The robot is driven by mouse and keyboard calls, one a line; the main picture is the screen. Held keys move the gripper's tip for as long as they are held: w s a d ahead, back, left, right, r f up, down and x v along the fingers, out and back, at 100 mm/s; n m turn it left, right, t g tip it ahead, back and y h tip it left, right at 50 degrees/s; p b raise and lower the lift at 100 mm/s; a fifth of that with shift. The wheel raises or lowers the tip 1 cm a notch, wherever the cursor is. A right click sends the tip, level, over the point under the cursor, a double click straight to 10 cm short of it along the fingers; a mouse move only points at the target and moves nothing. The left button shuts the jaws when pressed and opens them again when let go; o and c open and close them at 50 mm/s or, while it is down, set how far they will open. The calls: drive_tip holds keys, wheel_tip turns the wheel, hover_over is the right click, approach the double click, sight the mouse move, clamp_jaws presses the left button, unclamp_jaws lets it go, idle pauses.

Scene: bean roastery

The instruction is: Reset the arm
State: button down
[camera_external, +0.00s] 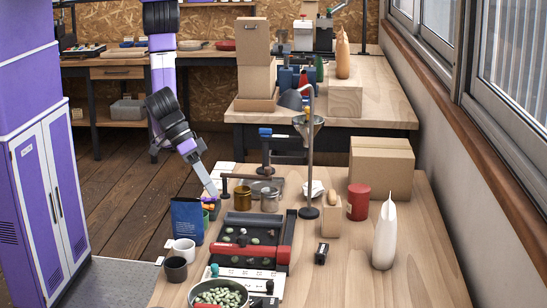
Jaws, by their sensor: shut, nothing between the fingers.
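My gripper (211,191) is at the end of my purple and black arm, which hangs down from the upper left. It points down and to the right, just above the left edge of the wooden table (432,265). The fingers look pale and small, shut with nothing between them. The tip is close to a small dark item with coloured bits (209,203), behind the blue bag (187,220). I cannot tell whether the tip touches that item.
A black tray (292,222), a red cylinder (240,252), a brass can (243,197) and a stand with a funnel (307,125) crowd the area right of my gripper. Mugs (184,249) stand in front. A cardboard box (381,170) is at the back right. The floor (115,215) at left is clear.

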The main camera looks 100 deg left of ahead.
idle(0.3)
drive_tip(key=d+r+m+t+h, duration=0.1)
drive_tip(key=d+r+m+h, duration=0.3)
drive_tip(key=d+r+m, duration=0.15)
drive_tip(key=w+a+m+t+h, duration=0.2)
drive_tip(key=w+a+m+t, duration=0.1)
drive_tip(key=a, duration=0.8)
drive_tip(key=w+a+m+t+h, duration=0.2)
drive_tip(key=a, duration=0.9)
drive_tip(key=s+a+r+n+t+y, duration=0.1)
drive_tip(key=s+a+t+y, duration=0.15)
drive_tip(key=a, duration=0.65)
drive_tip(key=s+a+r+n+t+y, duration=0.1)
drive_tip(key=s+a+t+y, duration=0.15)
drive_tip(key=a, duration=0.65)
drive_tip(key=s+a+f+n+g+y, duration=0.2)
drive_tip(key=s+a+f+n+y, duration=0.1)
drive_tip(key=s+a+y, duration=0.3)
drive_tip(key=s+a+n, duration=0.1)
drive_tip(key=s+a, duration=0.1)
drive_tip(key=s, duration=0.1)
drive_tip(key=shift+a+f+g, duration=0.2)
drive_tip(key=shift+g, duration=0.2)
